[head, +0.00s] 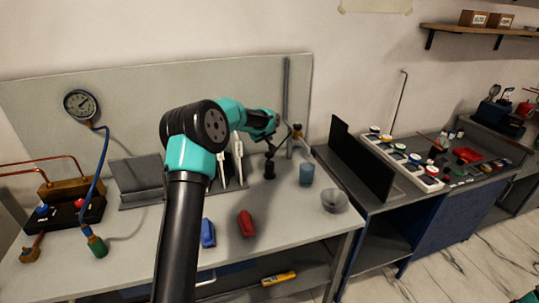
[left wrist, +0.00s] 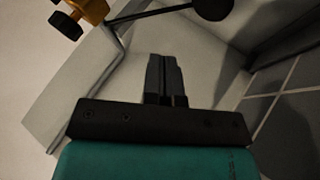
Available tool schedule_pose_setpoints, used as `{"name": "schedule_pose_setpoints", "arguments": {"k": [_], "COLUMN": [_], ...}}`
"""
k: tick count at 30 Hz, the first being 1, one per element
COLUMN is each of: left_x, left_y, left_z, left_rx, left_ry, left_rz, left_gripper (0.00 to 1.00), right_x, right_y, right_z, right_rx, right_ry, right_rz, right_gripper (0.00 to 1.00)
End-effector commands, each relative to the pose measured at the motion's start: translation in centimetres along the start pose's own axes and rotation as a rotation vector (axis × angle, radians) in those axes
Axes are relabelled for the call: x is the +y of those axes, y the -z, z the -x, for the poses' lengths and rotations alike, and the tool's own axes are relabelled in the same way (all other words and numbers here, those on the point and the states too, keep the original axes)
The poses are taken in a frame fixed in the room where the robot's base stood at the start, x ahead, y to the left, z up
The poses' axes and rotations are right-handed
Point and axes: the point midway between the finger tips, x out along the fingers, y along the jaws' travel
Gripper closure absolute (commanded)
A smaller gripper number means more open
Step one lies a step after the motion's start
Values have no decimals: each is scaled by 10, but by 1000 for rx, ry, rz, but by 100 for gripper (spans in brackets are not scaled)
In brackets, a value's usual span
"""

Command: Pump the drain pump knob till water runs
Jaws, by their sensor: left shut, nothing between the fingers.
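My left gripper (head: 286,129) reaches over the bench beside the upright grey post, its fingers shut and empty. In the left wrist view the closed fingertips (left wrist: 163,60) point at bare, pale surface. A small black upright piece (head: 269,166), which looks like the drain pump, stands on the bench just below the gripper. In the left wrist view a round black knob (left wrist: 213,8) on a dark rod lies beyond the fingertips, apart from them. A brass fitting (left wrist: 88,10) with black knobs is at upper left there. No running water shows. My right gripper is out of view.
A blue-grey cup (head: 306,173) and a grey funnel-like bowl (head: 334,200) stand right of the pump. Blue (head: 208,233) and red (head: 246,223) pieces lie at the front. A gauge (head: 81,104) with a blue hose is at left. A dark upright panel (head: 360,160) borders the right side.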

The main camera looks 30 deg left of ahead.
Motion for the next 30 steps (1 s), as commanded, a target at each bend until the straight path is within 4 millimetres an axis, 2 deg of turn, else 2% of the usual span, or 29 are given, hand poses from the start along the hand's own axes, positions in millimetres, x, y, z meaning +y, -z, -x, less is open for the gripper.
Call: {"name": "schedule_pose_setpoints", "arguments": {"k": [12, 30], "left_x": [-21, -22], "left_y": [-21, -23], "left_z": [-29, -31], "left_rx": [0, 1], "left_ry": [0, -1], "left_rz": [-1, -1], "left_gripper": [100, 100], "right_x": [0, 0], "right_y": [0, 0], "right_z": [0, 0], "right_rx": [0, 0], "right_ry": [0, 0], "right_rz": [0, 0], "right_gripper": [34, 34]}}
